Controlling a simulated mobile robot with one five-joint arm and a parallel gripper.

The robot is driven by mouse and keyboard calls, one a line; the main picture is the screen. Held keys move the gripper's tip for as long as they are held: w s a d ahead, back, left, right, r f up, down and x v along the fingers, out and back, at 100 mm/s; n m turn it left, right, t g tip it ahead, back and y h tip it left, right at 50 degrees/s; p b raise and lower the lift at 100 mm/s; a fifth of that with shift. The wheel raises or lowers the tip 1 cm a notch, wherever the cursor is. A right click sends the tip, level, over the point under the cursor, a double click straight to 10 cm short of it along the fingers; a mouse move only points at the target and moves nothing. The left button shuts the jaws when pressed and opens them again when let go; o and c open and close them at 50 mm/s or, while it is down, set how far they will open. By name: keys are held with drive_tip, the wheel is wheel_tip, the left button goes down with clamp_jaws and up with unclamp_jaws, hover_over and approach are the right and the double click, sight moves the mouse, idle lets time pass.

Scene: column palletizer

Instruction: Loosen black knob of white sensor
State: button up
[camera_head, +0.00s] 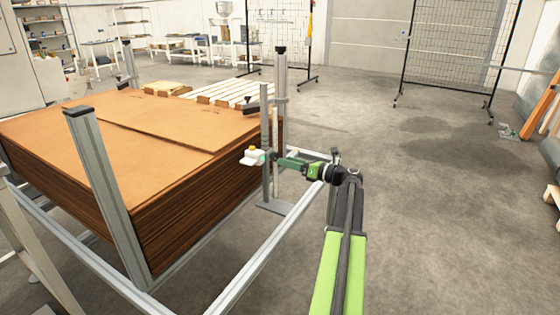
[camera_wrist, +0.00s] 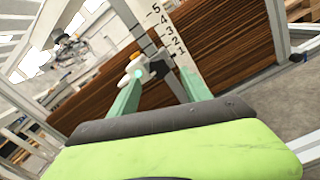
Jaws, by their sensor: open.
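The white sensor (camera_head: 252,158), with an orange top, is mounted at a thin upright post beside the board stack in the head view. It also shows in the wrist view (camera_wrist: 131,70), partly behind my left finger. The black knob (camera_wrist: 159,69) shows between the fingertips in the wrist view, against a post with a number scale. My gripper (camera_head: 269,158) reaches left to the post from its right side. In the wrist view its green fingers (camera_wrist: 160,66) are apart, one on each side of the knob. I cannot tell whether either finger touches the knob.
A tall stack of brown boards (camera_head: 190,215) stands left of the post. A grey metal frame (camera_head: 255,262) runs along its front. A grey upright column (camera_head: 280,95) stands just behind the sensor post. The floor (camera_head: 440,190) on the right is clear.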

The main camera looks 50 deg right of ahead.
sight(273, 156)
drive_tip(key=shift+x, duration=1.75)
clamp_jaws()
